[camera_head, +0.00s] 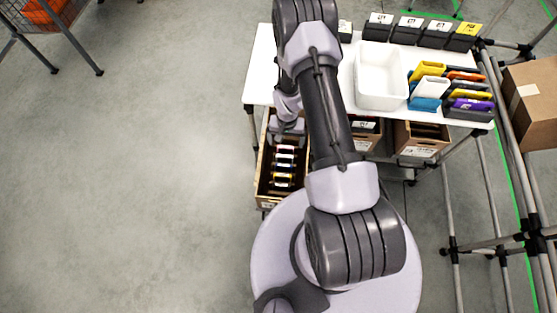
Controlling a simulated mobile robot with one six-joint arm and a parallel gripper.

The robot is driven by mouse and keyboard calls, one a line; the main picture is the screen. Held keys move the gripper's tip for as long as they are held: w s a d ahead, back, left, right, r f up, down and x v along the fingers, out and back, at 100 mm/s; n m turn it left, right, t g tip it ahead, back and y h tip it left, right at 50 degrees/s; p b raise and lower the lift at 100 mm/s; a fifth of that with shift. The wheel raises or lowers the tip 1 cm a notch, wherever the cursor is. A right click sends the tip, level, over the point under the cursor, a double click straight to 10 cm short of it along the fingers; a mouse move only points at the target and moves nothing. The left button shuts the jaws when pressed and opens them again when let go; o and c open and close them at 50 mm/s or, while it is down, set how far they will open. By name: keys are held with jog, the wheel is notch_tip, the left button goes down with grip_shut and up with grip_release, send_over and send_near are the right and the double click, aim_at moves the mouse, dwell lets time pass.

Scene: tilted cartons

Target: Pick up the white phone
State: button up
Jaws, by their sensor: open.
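An open brown carton (263,178) stands low at the left of the table and holds a row of slim items in several colours. A white item (284,157) in that row may be the white phone, but it is too small to be sure. My gripper (287,138) is over the far end of this carton, open, with its fingers hard to make out. It hides the carton's far end. I cannot tell whether it touches any item. Another white slim item (433,87) stands on the table at the right, among coloured ones.
The white table (262,72) bears an empty white bin (381,78) and several dark boxes (408,28) along the back. More cartons (420,138) stand below its front edge. A pipe rack and a closed carton (532,95) are at the right. The floor at left is clear.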

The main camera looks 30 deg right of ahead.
aim_at(285, 156)
notch_tip(285, 156, down, 8)
jog(key=b, duration=0.2)
jog(key=shift+d+f+b, duration=0.15)
jog(key=shift+f+b, duration=0.1)
jog(key=shift+b, duration=0.1)
jog(key=f+b, duration=0.1)
jog(key=f, duration=0.1)
jog(key=f+b, duration=0.2)
jog(key=f, duration=0.1)
jog(key=shift+w+f, duration=0.2)
jog(key=shift+f, duration=0.05)
jog(key=shift+r, duration=0.15)
jog(key=shift+c, duration=0.4)
jog(key=c, duration=1.3)
